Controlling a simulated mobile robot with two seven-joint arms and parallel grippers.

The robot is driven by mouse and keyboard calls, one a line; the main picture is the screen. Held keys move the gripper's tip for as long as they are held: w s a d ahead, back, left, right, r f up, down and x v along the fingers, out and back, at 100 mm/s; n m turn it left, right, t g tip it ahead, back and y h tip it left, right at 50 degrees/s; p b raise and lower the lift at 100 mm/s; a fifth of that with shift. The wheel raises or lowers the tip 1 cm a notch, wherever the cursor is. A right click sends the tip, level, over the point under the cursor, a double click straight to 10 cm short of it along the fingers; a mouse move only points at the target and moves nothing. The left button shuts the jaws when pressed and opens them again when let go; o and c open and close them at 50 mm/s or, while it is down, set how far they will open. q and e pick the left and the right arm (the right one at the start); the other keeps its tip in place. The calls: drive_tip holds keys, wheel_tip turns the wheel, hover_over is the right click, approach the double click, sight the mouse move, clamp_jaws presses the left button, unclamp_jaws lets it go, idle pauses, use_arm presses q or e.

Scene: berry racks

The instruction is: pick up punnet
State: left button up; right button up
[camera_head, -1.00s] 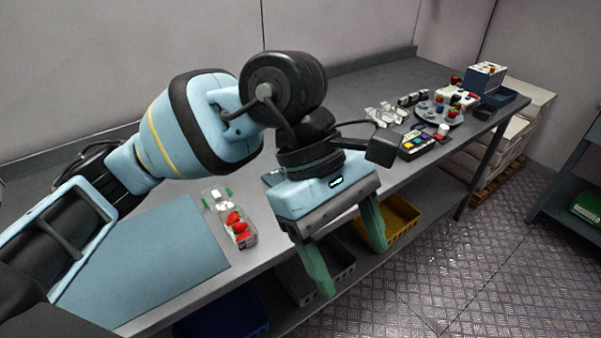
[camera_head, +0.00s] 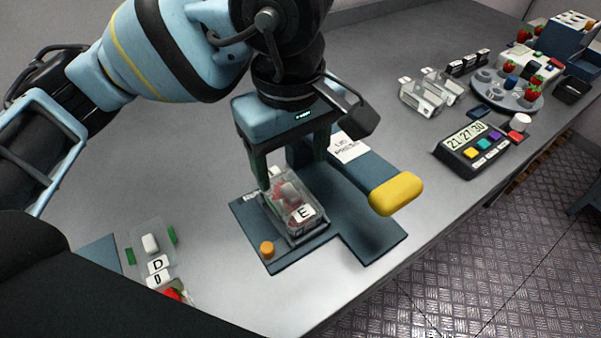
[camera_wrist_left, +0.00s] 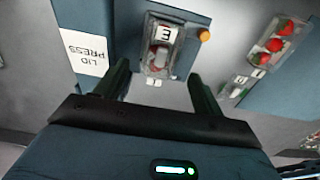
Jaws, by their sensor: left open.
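A clear punnet (camera_head: 297,217) marked E, with red fruit inside, sits on the blue lid press (camera_head: 365,232). In the left wrist view the same punnet (camera_wrist_left: 160,58) lies ahead of the fingertips, between their lines. My left gripper (camera_head: 292,168) is open and points down over the punnet's far end in the head view. Its fingers hide part of the punnet, and I cannot tell whether they touch it. My right gripper is not in view.
The press has a yellow-ended lever (camera_head: 396,194) to the right and an orange knob (camera_head: 267,249) at its near left corner. Bench between the punnets is clear.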

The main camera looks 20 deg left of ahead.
sight(290, 190)
use_arm(q)
drive_tip(key=shift+w+f+b, duration=0.2)
drive_tip(key=shift+f+b, duration=0.15)
drive_tip(key=shift+f, duration=0.85)
wheel_tip(290, 190, down, 2)
drive_tip(key=shift+s+f, duration=0.1)
drive_tip(key=shift+f, duration=0.05)
drive_tip(key=shift+a+f, duration=0.15)
drive_tip(key=shift+f, duration=1.25)
drive_tip(key=shift+a+f, duration=0.1)
drive_tip(key=shift+f, duration=1.25)
drive_tip(key=c, duration=0.9)
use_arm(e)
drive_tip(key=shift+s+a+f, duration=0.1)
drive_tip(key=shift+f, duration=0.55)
